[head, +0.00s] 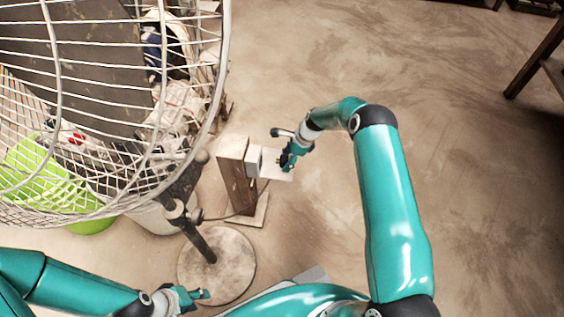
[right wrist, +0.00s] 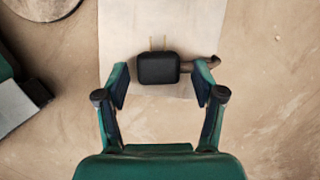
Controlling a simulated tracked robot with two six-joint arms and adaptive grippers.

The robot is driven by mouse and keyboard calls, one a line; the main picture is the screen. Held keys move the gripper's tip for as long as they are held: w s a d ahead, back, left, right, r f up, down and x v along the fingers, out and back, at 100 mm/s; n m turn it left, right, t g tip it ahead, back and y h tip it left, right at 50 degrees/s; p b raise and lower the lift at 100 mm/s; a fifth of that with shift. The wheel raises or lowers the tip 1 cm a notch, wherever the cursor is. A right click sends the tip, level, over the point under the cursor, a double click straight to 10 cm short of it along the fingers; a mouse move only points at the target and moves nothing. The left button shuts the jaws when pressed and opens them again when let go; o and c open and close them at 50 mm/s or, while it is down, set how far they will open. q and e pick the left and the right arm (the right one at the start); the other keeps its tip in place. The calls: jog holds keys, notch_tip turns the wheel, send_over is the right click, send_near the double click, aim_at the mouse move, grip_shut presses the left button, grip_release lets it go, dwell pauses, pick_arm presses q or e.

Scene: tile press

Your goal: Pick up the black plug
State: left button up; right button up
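The black plug (right wrist: 158,67) shows in the right wrist view, a dark rounded block with two brass-coloured prongs pointing up the picture. It is over a pale flat board (right wrist: 128,22), with a dark cord stub at its right side. My right gripper (right wrist: 160,75) is open. Its fingers stand left and right of the plug with a visible gap on each side. In the head view my right gripper (head: 289,158) is at a small pale shelf on a wooden post, and I cannot make out the plug there. My left gripper (head: 194,296) is low in the head view, away from the post.
The wooden post (head: 236,174) carries a white box (head: 254,161) beside my right gripper. A large wire fan cage (head: 110,110) fills the upper left, on a stand with a round base (head: 225,272). A green bin (head: 90,226) is behind it. Open floor lies right.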

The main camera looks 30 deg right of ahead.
jog(key=c, duration=1.1)
jog(key=shift+o, duration=0.2)
jog(key=shift+r, duration=0.15)
